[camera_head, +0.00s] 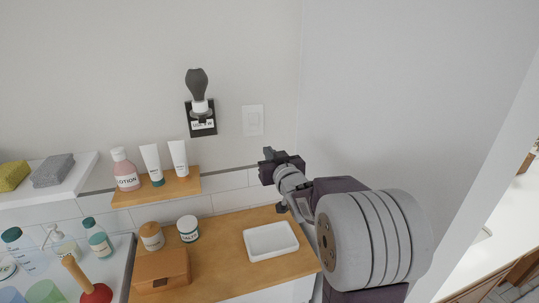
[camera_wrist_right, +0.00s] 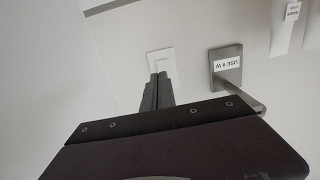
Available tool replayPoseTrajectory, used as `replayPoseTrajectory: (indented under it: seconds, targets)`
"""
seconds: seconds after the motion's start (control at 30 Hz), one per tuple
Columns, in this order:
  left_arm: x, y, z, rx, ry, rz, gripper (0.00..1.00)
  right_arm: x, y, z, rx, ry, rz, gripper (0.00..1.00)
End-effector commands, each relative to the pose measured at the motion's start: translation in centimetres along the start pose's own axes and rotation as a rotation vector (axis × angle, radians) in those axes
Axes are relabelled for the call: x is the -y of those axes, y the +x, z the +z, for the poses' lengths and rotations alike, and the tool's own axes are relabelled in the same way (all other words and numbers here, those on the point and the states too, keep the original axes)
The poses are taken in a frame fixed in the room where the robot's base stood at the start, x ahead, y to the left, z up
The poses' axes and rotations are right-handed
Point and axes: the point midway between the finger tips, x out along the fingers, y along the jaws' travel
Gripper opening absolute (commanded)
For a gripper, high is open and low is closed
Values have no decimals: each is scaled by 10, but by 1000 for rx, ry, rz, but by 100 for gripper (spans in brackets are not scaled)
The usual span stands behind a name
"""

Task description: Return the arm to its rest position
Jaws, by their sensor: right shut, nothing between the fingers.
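My right arm comes in from the lower right in the head view, and its gripper (camera_head: 268,153) is raised near the wall, below and right of the light switch (camera_head: 253,120). In the right wrist view the gripper's fingers (camera_wrist_right: 157,92) are together with nothing between them. The light switch (camera_wrist_right: 161,65) shows just beyond the fingertips there; I cannot tell the exact gap. My left gripper is in neither view.
A wooden shelf (camera_head: 190,186) holds lotion and tubes. Below, a wooden counter (camera_head: 222,262) bears a white tray (camera_head: 270,241), jars and a box (camera_head: 161,270). A wall stands close on the right.

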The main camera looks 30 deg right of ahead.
Motion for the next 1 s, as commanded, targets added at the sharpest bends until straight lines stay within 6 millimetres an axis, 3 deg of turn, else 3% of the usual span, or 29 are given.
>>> replayPoseTrajectory:
  seconds: [0.3,0.37,0.43,0.47,0.5,0.57,0.6,0.73,0.83,0.9,1.0]
  targets:
    - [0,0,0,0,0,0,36,5,1,0,0,-1,-11,0]
    - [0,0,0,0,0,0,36,25,2,-1,-1,-5,-51,0]
    - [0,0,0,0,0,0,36,69,-1,7,15,-6,-137,0]
    - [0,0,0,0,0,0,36,90,-5,20,54,3,-173,0]
    - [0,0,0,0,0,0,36,111,-14,51,154,7,-198,0]
    - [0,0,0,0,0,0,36,129,-34,101,332,-5,-212,0]
    - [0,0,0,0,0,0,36,136,-52,134,454,-18,-215,0]
    - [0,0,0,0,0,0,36,138,-125,224,845,-75,-204,0]
    - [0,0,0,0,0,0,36,125,-181,266,1096,-101,-179,0]
    - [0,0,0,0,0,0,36,118,-212,282,1226,-110,-168,0]
    - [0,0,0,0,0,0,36,112,-241,291,1344,-125,-168,0]
